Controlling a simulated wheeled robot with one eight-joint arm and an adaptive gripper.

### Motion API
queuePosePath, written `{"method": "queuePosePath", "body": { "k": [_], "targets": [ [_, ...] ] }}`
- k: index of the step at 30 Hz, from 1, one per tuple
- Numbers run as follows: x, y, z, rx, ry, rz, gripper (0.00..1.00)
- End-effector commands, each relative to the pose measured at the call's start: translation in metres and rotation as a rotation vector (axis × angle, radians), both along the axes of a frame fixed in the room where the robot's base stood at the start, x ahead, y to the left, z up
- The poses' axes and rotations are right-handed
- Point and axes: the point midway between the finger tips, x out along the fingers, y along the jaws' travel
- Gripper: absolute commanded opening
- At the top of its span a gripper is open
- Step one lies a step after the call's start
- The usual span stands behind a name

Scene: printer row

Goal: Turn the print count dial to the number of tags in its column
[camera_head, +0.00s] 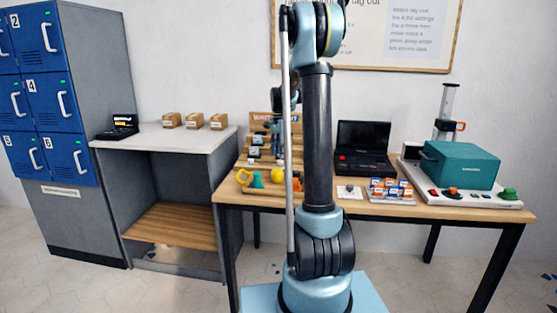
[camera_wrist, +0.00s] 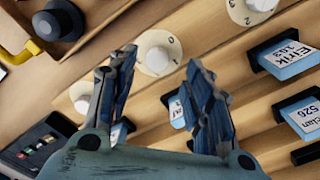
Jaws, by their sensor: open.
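A stepped wooden tag rack (camera_head: 256,165) stands at the table's left end in the head view, partly hidden behind my arm. In the wrist view, a round cream dial (camera_wrist: 157,54) with small digits, among them 0, 1 and 2, shows between and beyond my fingertips. More cream dials sit at the upper right (camera_wrist: 250,9) and at the left (camera_wrist: 82,96), the latter partly behind a finger. Blue-and-white tags sit in black holders: "Erik 103" (camera_wrist: 287,58), one ending "526" (camera_wrist: 302,116), and one between my fingers (camera_wrist: 177,112). My gripper (camera_wrist: 160,60) is open and empty; it hides part of the rack.
A black knob (camera_wrist: 58,20) and yellow loop (camera_wrist: 22,52) lie at the wrist view's upper left, a dark device (camera_wrist: 38,145) at lower left. A black laptop-like case (camera_head: 362,148), small blue-orange boxes (camera_head: 390,190) and a teal machine (camera_head: 460,165) stand along the table.

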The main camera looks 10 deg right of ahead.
Motion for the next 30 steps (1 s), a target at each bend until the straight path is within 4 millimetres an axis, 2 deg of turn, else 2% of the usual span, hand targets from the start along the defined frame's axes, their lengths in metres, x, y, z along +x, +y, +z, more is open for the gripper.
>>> {"method": "queuePosePath", "body": {
  "k": [6, 13, 19, 30],
  "targets": [
    [0.002, 0.000, 0.043, 0.000, 0.000, 0.000, 0.46],
    [0.004, 0.000, 0.073, 0.000, -0.001, 0.000, 0.46],
    [0.004, 0.000, 0.082, 0.000, -0.001, 0.000, 0.46],
    [0.004, 0.001, 0.085, 0.000, -0.001, 0.022, 0.46]
  ]
}}
